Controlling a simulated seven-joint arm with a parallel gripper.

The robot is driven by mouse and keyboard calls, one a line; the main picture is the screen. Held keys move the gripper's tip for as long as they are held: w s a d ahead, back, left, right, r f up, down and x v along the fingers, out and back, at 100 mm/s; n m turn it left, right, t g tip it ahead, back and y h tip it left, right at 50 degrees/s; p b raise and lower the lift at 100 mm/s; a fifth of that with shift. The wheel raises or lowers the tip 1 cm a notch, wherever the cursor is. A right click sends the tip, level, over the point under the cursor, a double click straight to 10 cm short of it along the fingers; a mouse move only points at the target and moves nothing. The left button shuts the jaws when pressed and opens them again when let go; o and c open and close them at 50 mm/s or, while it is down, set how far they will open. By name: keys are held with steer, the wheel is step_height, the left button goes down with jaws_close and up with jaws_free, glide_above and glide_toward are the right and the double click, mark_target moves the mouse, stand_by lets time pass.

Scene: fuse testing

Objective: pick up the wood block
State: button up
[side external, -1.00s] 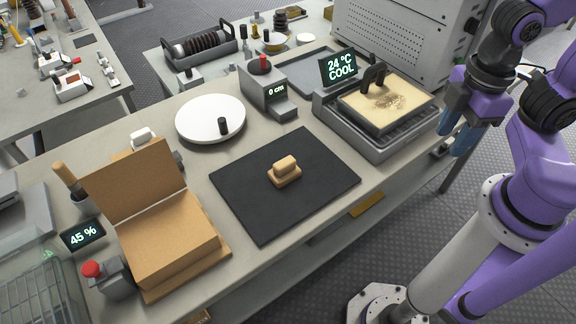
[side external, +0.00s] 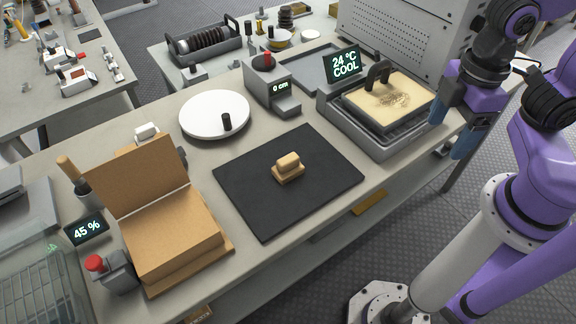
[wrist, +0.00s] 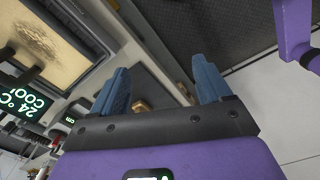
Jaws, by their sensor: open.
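The wood block (side external: 288,167) is a small light-brown block with a rounded upper part on a wider base. It sits on the black mat (side external: 250,210) near the middle of the table in the side view. My gripper (side external: 452,128) is open and empty, well to the right of the block, beside the heating press at the table's right end. In the wrist view my gripper (wrist: 161,82) shows two blue fingers spread apart with nothing held. A small tan patch shows between them, but I cannot tell whether it is the block.
The press (side external: 385,100) with a "24 °C COOL" display stands right of the mat. A white round plate (side external: 205,115) and a grey "0 cm" device (side external: 268,82) are behind it. An open brown box (side external: 170,240) stands left. The mat around the block is clear.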

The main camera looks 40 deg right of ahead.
steer(key=w+a+r+n, duration=0.1)
steer(key=w+a+n, duration=0.2)
steer(key=w+a, duration=0.8)
steer(key=n, duration=0.2)
glide_above(288, 158)
steer(key=f, duration=1.3)
steer(key=shift+w+d, duration=0.2)
steer(key=shift+w, duration=0.05)
steer(key=shift+s+a+f, duration=0.15)
steer(key=shift+f, duration=1.2)
steer(key=shift+s+a+f, duration=0.1)
steer(key=shift+s+f, duration=0.05)
steer(key=shift+f, duration=1.15)
steer(key=c, duration=1.2)
